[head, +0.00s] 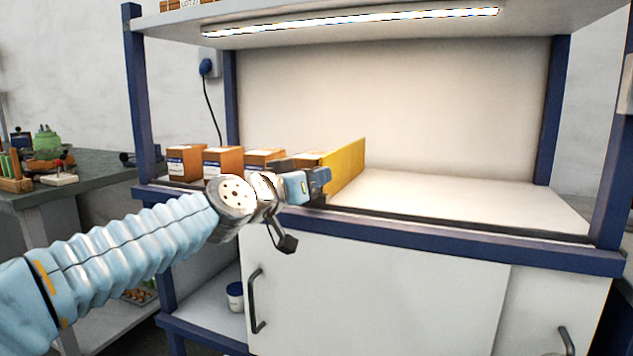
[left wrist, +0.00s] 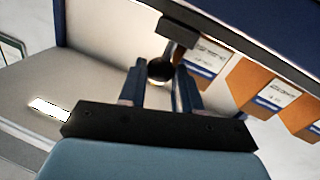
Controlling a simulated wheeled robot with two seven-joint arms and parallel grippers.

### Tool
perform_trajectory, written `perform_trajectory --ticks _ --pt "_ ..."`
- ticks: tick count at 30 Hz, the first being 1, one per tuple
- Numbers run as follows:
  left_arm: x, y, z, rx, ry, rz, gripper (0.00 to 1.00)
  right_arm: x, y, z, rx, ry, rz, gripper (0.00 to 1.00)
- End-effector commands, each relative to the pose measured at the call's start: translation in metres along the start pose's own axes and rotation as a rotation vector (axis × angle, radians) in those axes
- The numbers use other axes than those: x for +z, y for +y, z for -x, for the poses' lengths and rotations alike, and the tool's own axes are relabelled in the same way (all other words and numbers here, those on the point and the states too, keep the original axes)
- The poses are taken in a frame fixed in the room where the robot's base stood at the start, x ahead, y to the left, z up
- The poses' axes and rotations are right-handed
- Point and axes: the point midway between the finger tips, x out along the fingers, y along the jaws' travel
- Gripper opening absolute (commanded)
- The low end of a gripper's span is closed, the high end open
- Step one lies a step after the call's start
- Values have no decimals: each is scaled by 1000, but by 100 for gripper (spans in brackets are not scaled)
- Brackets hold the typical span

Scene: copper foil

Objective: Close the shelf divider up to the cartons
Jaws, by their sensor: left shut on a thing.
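The yellow shelf divider (head: 346,167) stands upright on the shelf, to the right of a row of cartons. The cartons are brown with white and blue labels; the leftmost carton (head: 186,162) and the one beside it (head: 223,162) show clearly. The carton nearest the divider (head: 308,156) is partly hidden by my gripper, so I cannot tell whether they touch. My left gripper (head: 322,178) is at the divider's front end. In the left wrist view its fingers are shut on a dark round knob (left wrist: 160,69), beside a labelled carton (left wrist: 208,57). My right gripper is out of view.
The shelf floor (head: 450,200) right of the divider is bare. A dark rail and blue beam (head: 420,237) run along the shelf's front, above white cabinet doors (head: 380,285). A blue post (head: 139,90) stands at the left. A lit lamp (head: 350,22) hangs above.

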Motion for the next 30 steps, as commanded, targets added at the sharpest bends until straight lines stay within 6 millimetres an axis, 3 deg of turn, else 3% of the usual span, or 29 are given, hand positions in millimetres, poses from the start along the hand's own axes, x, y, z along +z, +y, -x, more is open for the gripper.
perform_trajectory --ticks 1,5,17,30 --pt "0 0 0 0 -1 0 38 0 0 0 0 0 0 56" --pt "0 0 0 1 -1 0 58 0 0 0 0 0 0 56" --pt "1 0 9 1 0 -1 58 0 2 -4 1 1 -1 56" --pt "2 0 108 0 3 -2 58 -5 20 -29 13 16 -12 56"
